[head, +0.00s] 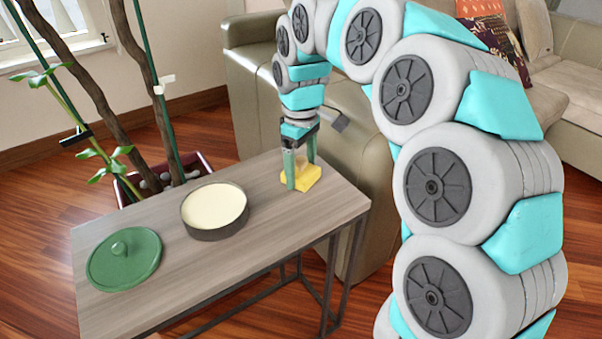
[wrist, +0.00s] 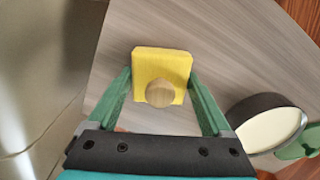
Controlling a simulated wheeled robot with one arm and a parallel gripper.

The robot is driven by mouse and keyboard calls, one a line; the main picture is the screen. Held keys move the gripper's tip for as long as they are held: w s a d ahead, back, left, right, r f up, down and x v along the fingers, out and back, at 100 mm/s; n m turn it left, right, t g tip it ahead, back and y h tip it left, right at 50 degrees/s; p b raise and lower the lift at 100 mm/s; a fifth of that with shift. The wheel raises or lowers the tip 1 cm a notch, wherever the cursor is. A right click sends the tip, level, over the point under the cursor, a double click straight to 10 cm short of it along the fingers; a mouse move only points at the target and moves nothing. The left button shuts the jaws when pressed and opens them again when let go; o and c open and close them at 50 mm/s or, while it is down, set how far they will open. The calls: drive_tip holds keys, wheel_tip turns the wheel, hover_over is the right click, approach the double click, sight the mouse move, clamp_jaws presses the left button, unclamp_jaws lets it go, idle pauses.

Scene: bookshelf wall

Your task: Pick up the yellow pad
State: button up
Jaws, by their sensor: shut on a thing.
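The yellow pad (head: 304,178) is at the far right end of the grey wooden table (head: 165,236). In the wrist view the pad (wrist: 150,62) is a yellow block with a round wooden knob (wrist: 160,93) on it. My gripper (head: 300,180) reaches down to the pad from above. In the wrist view its green fingers (wrist: 161,88) stand on either side of the pad, shut on it. The pad appears to be at the tabletop; I cannot tell whether it is lifted. Part of the pad is hidden behind a finger in the head view.
A round dark pan with a cream inside (head: 215,205) stands mid-table. A green lid with a knob (head: 124,258) lies at the near left. A potted plant (head: 120,180) stands behind the table, and a beige sofa (head: 250,90) is close beyond the pad's end.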

sight(301, 158)
drive_tip(key=shift+r, duration=0.15)
drive_tip(key=shift+r, duration=1.65)
drive_tip(key=shift+s+b, duration=0.35)
drive_tip(key=shift+s, duration=0.85)
drive_tip(key=s, duration=0.4)
drive_tip(key=s+r+b, duration=0.1)
drive_tip(key=s, duration=0.8)
drive_tip(key=shift+s+r, duration=0.2)
drive_tip(key=shift+s, duration=0.1)
drive_tip(key=o, duration=0.8)
drive_tip(key=c, duration=0.6)
